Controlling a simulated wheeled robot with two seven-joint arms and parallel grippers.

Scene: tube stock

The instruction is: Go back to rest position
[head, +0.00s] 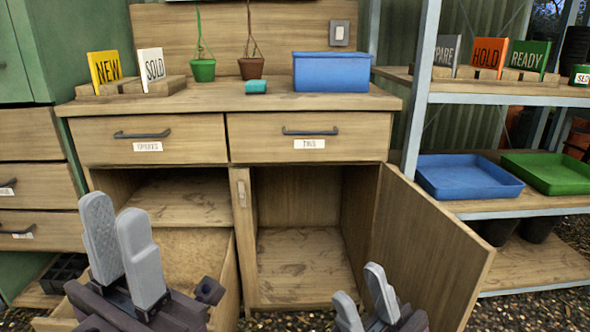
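My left gripper (115,205) is at the lower left, in front of the open lower left part of the wooden cabinet (75,105). Its two grey fingers look apart, with a patterned inner pad showing and nothing seen between them. My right gripper (358,282) is at the bottom, right of centre, in front of the open lower right compartment (300,265). Its fingers are apart with nothing between them. Neither gripper touches the cabinet as far as I can see.
The right cabinet door (430,245) stands open beside my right gripper. A wooden panel (228,290) juts out near my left gripper. Both upper drawers (150,138) are shut. A blue bin (330,72) stands on top. A metal shelf (520,205) at right holds blue (470,190) and green trays (550,185).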

